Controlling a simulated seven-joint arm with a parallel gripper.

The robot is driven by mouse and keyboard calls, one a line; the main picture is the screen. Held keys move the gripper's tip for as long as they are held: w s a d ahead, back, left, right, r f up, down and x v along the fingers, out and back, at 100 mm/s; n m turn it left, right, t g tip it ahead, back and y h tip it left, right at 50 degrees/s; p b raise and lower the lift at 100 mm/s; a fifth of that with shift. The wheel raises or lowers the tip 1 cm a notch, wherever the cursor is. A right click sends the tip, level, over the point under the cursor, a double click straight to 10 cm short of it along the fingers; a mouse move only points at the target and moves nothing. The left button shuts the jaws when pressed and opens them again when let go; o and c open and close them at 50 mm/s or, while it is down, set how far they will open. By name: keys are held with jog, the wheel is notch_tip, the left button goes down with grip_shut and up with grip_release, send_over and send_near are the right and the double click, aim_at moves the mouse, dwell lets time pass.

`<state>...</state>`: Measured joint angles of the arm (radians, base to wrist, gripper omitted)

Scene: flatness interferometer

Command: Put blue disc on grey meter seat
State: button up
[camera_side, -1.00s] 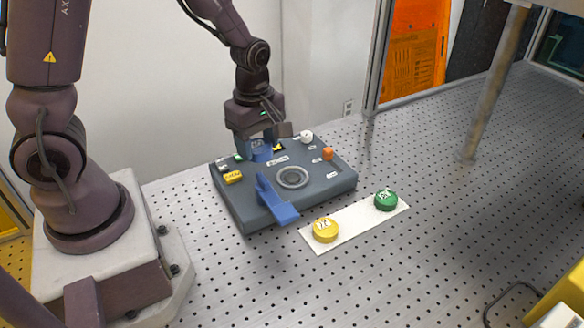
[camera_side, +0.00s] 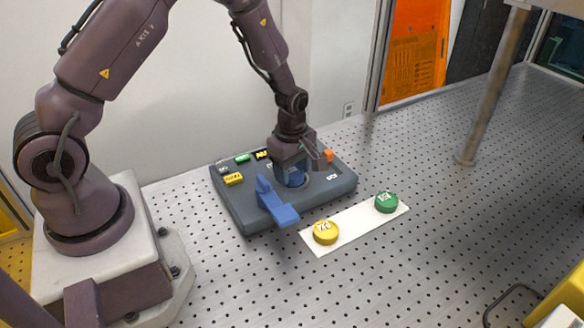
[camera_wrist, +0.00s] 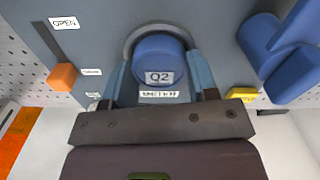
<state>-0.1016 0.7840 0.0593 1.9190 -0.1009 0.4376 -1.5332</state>
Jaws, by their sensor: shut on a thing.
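The blue disc (camera_wrist: 158,60), marked Q2, is between the two fingers of my gripper (camera_wrist: 160,75) in the wrist view. My gripper is shut on it. The disc is over the round grey meter seat (camera_wrist: 129,47), whose ring shows around its upper and left edge. In the side view my gripper (camera_side: 293,178) points down at the seat in the dark grey instrument (camera_side: 245,212), with blue showing between the fingers. Whether the disc touches the seat or is just above it, I cannot tell. Most of the seat is hidden.
A blue lever (camera_side: 278,208) stands just left of the seat. An orange block (camera_side: 327,156) and small labelled parts sit on the instrument. A yellow disc (camera_side: 326,231) and a green disc (camera_side: 386,202) rest on a white strip (camera_side: 357,227) in front.

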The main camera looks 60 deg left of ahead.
jog(key=o, duration=0.9)
jog(key=shift+f, duration=0.1)
jog(key=shift+o, duration=0.2)
notch_tip(320, 180, up, 12)
notch_tip(320, 180, up, 13)
jog(key=m+t, duration=0.3)
jog(key=m, duration=0.6)
send_over(292, 172)
jog(key=s+d, duration=0.3)
jog(key=s, duration=0.4)
jog(key=s+d+r+m+t, duration=0.1)
jog(key=s+r+m, duration=0.1)
jog(key=s+m, duration=0.3)
jog(key=s+d+r+m+t, duration=0.1)
jog(key=s+r+m, duration=0.2)
jog(key=s+m, duration=0.3)
jog(key=shift+s+d+t, duration=0.15)
jog(key=shift+d+t, duration=0.15)
